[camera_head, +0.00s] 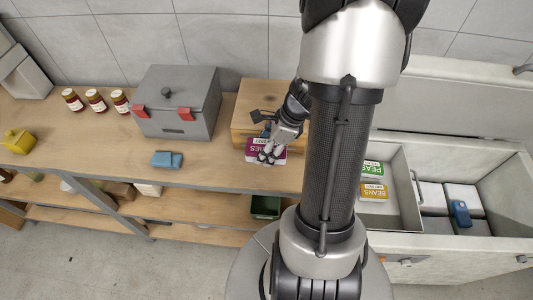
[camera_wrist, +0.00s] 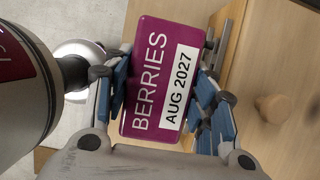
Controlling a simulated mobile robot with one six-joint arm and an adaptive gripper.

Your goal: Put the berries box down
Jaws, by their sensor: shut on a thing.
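The berries box (camera_wrist: 153,62) is purple with a white label reading AUG 2027. In the wrist view it sits between the two blue-padded fingers of my gripper (camera_wrist: 163,90), which is shut on it. In the head view the berries box (camera_head: 252,152) is at the front of the worktop, before the wooden box, with my gripper (camera_head: 270,155) over its right part. Whether its underside touches the worktop cannot be told.
A wooden box (camera_head: 250,108) stands right behind it, partly hidden by my arm. A grey lidded box (camera_head: 177,100) and a blue block (camera_head: 168,160) are to the left. At right, an open freezer chest (camera_head: 505,200) holds a tray with peas (camera_head: 371,168) and beans (camera_head: 374,190) boxes.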

